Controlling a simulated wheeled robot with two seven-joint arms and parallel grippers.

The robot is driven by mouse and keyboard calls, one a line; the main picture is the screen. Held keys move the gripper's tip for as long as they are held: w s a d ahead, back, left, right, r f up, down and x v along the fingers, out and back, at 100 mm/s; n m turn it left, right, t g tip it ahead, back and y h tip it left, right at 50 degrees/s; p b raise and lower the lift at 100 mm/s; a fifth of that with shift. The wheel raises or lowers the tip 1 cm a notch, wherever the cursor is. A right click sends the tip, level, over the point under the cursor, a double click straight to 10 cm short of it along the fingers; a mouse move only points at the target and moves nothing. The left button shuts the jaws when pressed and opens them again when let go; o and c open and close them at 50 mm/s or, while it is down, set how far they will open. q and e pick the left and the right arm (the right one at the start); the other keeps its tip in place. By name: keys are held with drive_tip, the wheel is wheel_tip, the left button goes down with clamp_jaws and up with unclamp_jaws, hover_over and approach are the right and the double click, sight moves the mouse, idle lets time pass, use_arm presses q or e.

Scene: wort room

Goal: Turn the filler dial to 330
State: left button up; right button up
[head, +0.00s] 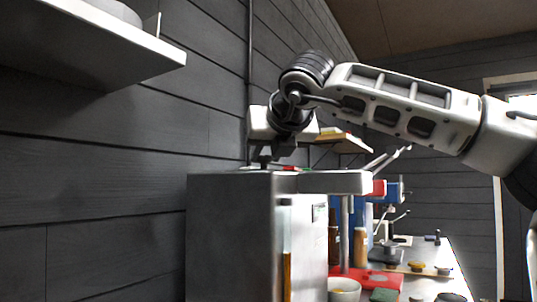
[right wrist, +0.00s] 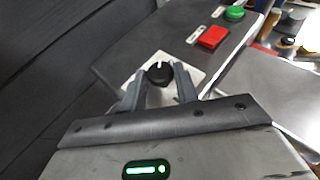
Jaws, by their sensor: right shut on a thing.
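The filler (head: 232,235) is a grey metal machine standing in the middle of the head view, near the plank wall. Its dial (right wrist: 159,72) is a round black knob with a pale mark, on a white plate (right wrist: 190,78) on the machine's top. My right gripper (head: 264,158) reaches down onto the top of the filler from the right. In the right wrist view its two fingers sit on either side of the dial, shut on it. The scale numbers are not readable. The gripper hides the dial in the head view. My left gripper is not in view.
A red button (right wrist: 212,37) and a green button (right wrist: 234,13) sit beside the dial's plate. A white shelf (head: 95,50) juts from the wall at the upper left. A bench with a red base (head: 372,279), a bowl (head: 344,288) and bottles lies to the right.

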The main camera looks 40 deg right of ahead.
drive_tip(key=shift+w+a+f+m+g+h+b, duration=0.15)
drive_tip(key=shift+m+g+h+b, duration=0.25)
drive_tip(key=shift+m+h, duration=0.35)
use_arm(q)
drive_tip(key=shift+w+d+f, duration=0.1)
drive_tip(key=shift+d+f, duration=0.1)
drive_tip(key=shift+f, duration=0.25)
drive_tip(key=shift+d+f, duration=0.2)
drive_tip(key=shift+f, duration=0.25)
use_arm(e)
drive_tip(key=shift+m+h, duration=0.35)
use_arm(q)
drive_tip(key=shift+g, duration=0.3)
use_arm(e)
drive_tip(key=o, duration=0.9)
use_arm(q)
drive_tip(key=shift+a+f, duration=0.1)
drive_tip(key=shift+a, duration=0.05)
